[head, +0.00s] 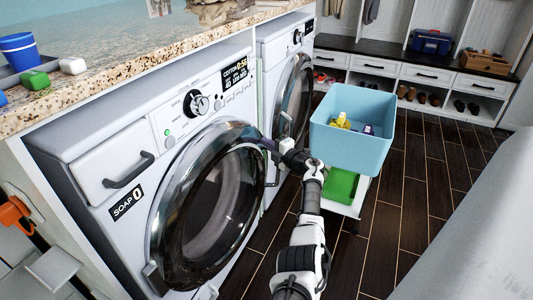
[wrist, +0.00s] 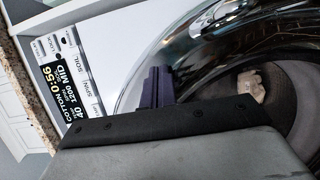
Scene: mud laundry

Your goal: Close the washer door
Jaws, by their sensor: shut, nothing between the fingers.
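The nearer white washer (head: 120,160) stands at the left under a granite counter. Its round door (head: 212,205) has a chrome ring and dark glass, with a hinge at the lower left. The door lies close to the washer's front; I cannot tell whether it is latched. My gripper (head: 266,143) is shut and empty at the door's upper right rim. In the wrist view my purple fingers (wrist: 157,86) overlap the chrome ring (wrist: 185,45), beside the control panel (wrist: 65,90). Whether they touch the ring is unclear.
A second washer (head: 287,90) stands just beyond. A blue bin (head: 352,150) with small items sits on a white cart right of my arm, with a green tray (head: 341,186) below. Dark floor (head: 400,200) is open farther right. A blue cup (head: 19,52) stands on the counter.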

